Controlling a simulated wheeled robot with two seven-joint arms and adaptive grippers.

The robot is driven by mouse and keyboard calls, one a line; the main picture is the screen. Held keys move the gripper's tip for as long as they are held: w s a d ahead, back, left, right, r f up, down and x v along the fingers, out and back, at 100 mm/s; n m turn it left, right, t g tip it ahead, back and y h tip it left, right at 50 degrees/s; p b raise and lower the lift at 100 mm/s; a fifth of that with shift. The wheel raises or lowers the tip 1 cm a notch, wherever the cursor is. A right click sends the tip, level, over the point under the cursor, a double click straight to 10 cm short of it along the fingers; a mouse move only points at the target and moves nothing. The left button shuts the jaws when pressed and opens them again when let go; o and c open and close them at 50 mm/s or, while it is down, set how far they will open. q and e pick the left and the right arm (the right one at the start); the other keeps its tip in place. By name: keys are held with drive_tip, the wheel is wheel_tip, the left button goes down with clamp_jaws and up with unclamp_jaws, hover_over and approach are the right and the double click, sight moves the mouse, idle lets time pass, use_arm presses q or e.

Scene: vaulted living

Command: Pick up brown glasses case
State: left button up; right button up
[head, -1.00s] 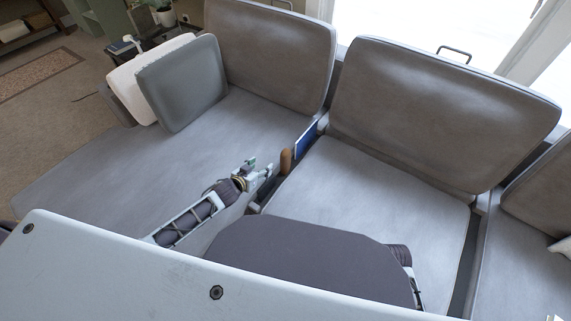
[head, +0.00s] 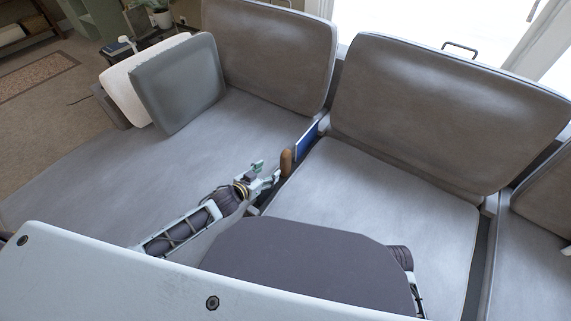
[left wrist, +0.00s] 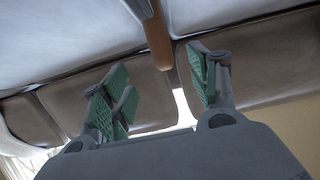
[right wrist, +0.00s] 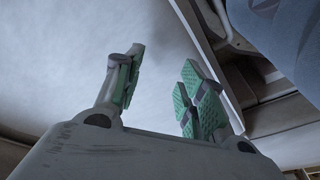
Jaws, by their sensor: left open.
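The brown glasses case (head: 286,162) stands on end in the gap between two grey seat cushions, beside a blue book. It also shows in the left wrist view (left wrist: 158,42), at the top middle, beyond the fingertips. My left gripper (head: 268,178) is just left of and in front of the case in the head view. Its green-padded fingers (left wrist: 165,84) are apart with nothing between them. The lower end of the case is hidden in the gap. My right gripper (right wrist: 160,85) is open and empty in the right wrist view, over a pale surface.
The blue book (head: 306,140) leans in the same gap, right behind the case. Brown back cushions (head: 440,110) rise behind the seats. A grey pillow (head: 180,85) and a white pillow (head: 122,90) stand at the left. The left seat (head: 200,150) is mostly bare.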

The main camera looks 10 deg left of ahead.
sight(282, 162)
use_arm(q)
drive_tip(key=shift+w, duration=0.1)
drive_tip(key=shift+b+x, duration=0.45)
drive_tip(key=shift+x, duration=0.9)
use_arm(e)
drive_tip(key=shift+a+r, duration=0.1)
drive_tip(key=shift+r, duration=0.25)
use_arm(q)
drive_tip(key=shift+b+x, duration=0.35)
drive_tip(key=shift+x, duration=0.85)
use_arm(e)
drive_tip(key=shift+w+a+r, duration=0.1)
drive_tip(key=shift+w+r, duration=0.15)
drive_tip(key=shift+r, duration=0.35)
use_arm(q)
drive_tip(key=shift+b+x, duration=0.35)
drive_tip(key=shift+x, duration=0.9)
use_arm(e)
drive_tip(key=shift+a+r+t, duration=0.1)
drive_tip(key=shift+r+t, duration=0.2)
drive_tip(key=shift+r, duration=0.15)
use_arm(q)
drive_tip(key=shift+w+d+f, duration=0.2)
drive_tip(key=shift+w+d, duration=0.05)
drive_tip(key=shift+w, duration=0.1)
use_arm(e)
drive_tip(key=shift+s+r, duration=0.25)
drive_tip(key=shift+w, duration=0.15)
